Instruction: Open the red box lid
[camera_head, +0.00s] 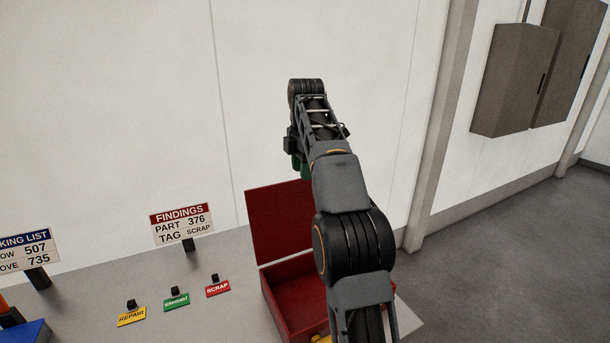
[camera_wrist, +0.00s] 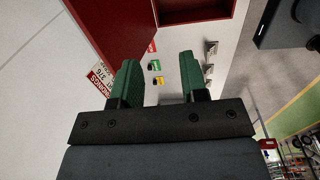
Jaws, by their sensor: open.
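The red box (camera_head: 290,301) stands on the grey table with its red lid (camera_head: 278,222) raised, upright at the back edge. The box's inside shows; my arm hides its right side and part of the lid. In the wrist view the lid (camera_wrist: 112,25) fills the upper left, with the box (camera_wrist: 238,8) at the top. My gripper (camera_wrist: 160,62) has two green fingers, spread apart with nothing between them. In the head view my gripper (camera_head: 300,165) is mostly hidden behind my arm, above the lid's top edge.
Yellow REPAIR (camera_head: 131,317), green (camera_head: 176,301) and red SCRAP (camera_head: 218,288) tags lie left of the box. A FINDINGS sign (camera_head: 182,225) stands behind them. A white wall is close behind the table. Grey cabinets (camera_head: 515,80) hang at right.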

